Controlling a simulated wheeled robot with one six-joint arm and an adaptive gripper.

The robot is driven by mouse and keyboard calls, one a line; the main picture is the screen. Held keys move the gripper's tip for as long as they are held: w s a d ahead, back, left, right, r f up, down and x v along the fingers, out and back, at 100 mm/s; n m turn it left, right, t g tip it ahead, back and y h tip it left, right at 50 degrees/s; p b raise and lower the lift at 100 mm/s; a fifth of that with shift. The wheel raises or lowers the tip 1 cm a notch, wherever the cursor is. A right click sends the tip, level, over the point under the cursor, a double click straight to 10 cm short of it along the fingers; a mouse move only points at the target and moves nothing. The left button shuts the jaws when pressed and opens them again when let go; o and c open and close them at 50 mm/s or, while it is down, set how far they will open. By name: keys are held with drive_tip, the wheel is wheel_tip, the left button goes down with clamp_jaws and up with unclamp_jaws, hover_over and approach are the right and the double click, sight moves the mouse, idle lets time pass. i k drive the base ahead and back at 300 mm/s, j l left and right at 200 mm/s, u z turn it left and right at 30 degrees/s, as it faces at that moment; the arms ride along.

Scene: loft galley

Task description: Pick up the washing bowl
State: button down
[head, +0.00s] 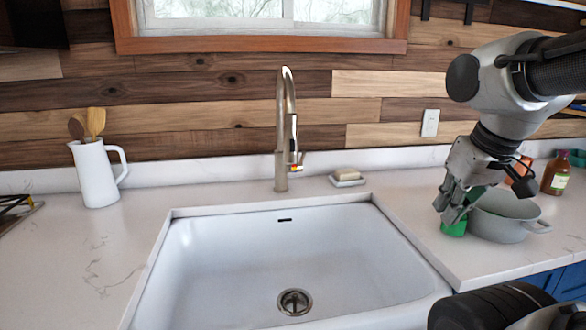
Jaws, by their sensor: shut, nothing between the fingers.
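The washing bowl is probably the pale grey-green round vessel (500,228) with a side handle, on the counter right of the sink. My gripper (450,212) points down at the bowl's left side, its fingers shut and empty. The fingers overlap a green object (455,229) beside the bowl. Part of the bowl's left rim is hidden behind the gripper and the green object. I cannot tell whether the fingers touch either one.
A white sink (230,265) with a tall faucet (285,130) lies to the left. A soap dish (347,181) sits behind it. Bottles, one brown (556,175), stand behind the bowl. A white pitcher (95,175) holds wooden utensils. The left counter is mostly clear.

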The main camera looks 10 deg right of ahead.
sight(500, 217)
drive_tip(key=l, duration=1.3)
drive_tip(key=i+l, duration=0.15)
drive_tip(key=l, duration=1.15)
